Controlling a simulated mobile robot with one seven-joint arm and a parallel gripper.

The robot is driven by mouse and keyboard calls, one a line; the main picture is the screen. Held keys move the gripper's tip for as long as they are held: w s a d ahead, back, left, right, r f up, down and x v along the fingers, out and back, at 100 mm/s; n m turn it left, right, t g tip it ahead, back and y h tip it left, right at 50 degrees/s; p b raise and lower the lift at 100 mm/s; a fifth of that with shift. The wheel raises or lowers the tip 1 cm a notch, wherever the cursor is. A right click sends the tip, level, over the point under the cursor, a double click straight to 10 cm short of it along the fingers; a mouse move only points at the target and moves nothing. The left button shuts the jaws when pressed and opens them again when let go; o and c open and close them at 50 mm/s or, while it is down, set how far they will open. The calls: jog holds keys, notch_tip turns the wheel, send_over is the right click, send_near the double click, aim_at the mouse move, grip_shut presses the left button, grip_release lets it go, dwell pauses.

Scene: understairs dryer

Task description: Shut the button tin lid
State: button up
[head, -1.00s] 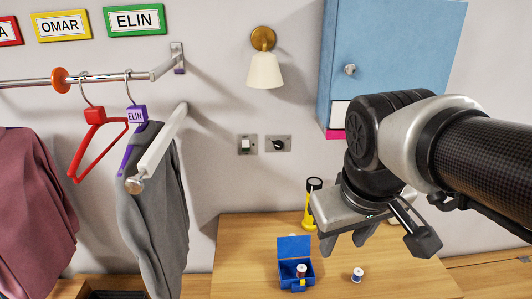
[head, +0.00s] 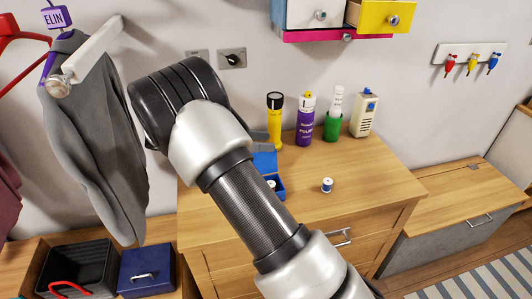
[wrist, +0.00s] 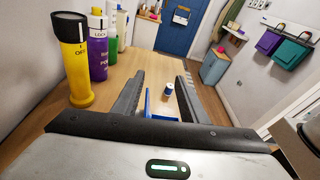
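The button tin (head: 280,186) is a small blue box on the wooden chest top, partly hidden behind my arm. Its blue lid (head: 265,162) stands up, open, at the back of the box. A spool shows inside the tin. In the wrist view, my gripper (wrist: 162,76) is open, with its two dark fingers apart. A blue part of the tin (wrist: 149,103) shows low between the fingers; contact cannot be told. In the head view, my gripper is mostly hidden behind my arm, close behind the lid.
A blue-and-white spool (head: 327,185) stands right of the tin. The chest top (head: 375,180) is clear at front right.

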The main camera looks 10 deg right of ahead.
jog(key=w+a+f+n+t+h+b, duration=0.1)
jog(key=w+a+f+n+h+b, duration=0.1)
jog(key=a+f+n+h+b, duration=0.3)
jog(key=d+f+m+y+p, duration=0.1)
jog(key=d+m+y+p, duration=0.1)
jog(key=d, duration=0.7)
jog(key=shift+w+f+t, duration=0.15)
jog(key=shift+w+t, duration=0.1)
jog(key=shift+t, duration=0.15)
jog(key=shift+a, duration=0.1)
grip_shut()
